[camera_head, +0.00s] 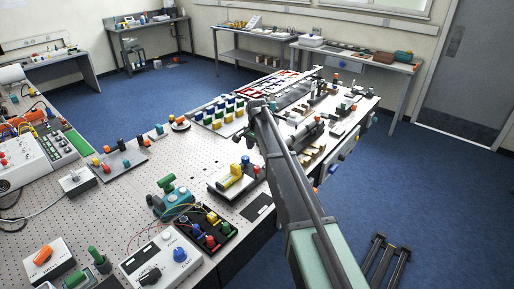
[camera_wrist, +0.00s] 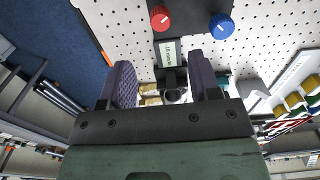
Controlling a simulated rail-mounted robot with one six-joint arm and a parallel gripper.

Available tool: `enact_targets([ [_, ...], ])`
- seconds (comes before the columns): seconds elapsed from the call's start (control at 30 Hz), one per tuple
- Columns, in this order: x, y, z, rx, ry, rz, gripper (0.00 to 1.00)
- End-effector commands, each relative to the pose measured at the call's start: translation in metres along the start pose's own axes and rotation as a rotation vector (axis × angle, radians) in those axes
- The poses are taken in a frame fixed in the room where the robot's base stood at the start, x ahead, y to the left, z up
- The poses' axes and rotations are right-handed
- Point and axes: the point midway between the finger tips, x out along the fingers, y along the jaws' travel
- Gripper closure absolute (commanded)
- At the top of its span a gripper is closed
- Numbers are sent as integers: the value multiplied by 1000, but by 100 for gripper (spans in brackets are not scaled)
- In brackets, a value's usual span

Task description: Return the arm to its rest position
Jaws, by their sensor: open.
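My arm (camera_head: 290,180) reaches from the bottom right of the head view up over the perforated table (camera_head: 130,205). A small dark fixture with a pale label (camera_wrist: 168,52) shows beyond the gap, apparently apart from the fingers.
A red knob (camera_wrist: 159,18) and a blue knob (camera_wrist: 221,26) sit on a dark plate in the wrist view. A fixture with a yellow block (camera_head: 235,174) stands left of my arm. Coloured blocks (camera_head: 222,112) stand beyond it. Blue floor (camera_head: 420,200) is open at right.

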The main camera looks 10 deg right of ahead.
Motion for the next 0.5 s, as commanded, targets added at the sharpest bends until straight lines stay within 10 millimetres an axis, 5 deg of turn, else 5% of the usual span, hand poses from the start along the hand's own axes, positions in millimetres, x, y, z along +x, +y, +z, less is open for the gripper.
enact_targets([
  [0.37, 1, 2, 2, -115, 0, 0, 43],
  [0.5, 10, 87, 75, -455, 0, 1, 43],
])
